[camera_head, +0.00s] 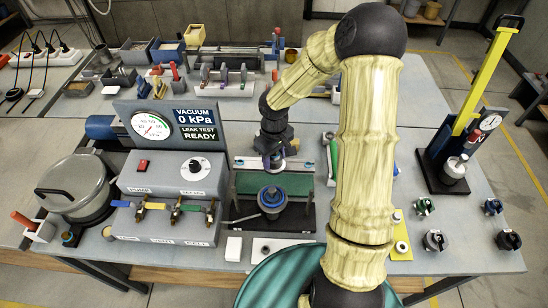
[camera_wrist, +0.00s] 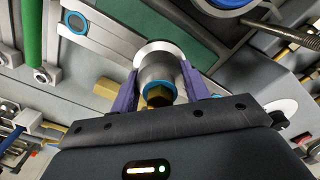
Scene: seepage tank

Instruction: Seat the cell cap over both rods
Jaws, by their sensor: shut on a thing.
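My gripper (camera_head: 277,158) is shut on the cell cap, which looks like a pale metal crossbar (camera_head: 243,163) with a round boss at its middle. In the wrist view, the purple fingers (camera_wrist: 158,85) clasp the silver boss on both sides. The boss has a blue ring and a brass hex fitting. A blue-rimmed hole (camera_wrist: 75,21) shows at the bar's left end; its other end is largely hidden. The cell (camera_head: 271,199), a round grey body with a blue top, stands nearer the camera than the cap. One threaded rod (camera_wrist: 292,35) shows in the wrist view; the second is not clear.
The grey pump panel (camera_head: 165,190) with coloured valves stands left of the cell. A yellow-columned press (camera_head: 480,85) stands at the right, with several knobs (camera_head: 435,240) in front. White blocks (camera_head: 234,248) lie before the cell. A tool rack (camera_head: 225,85) stands behind.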

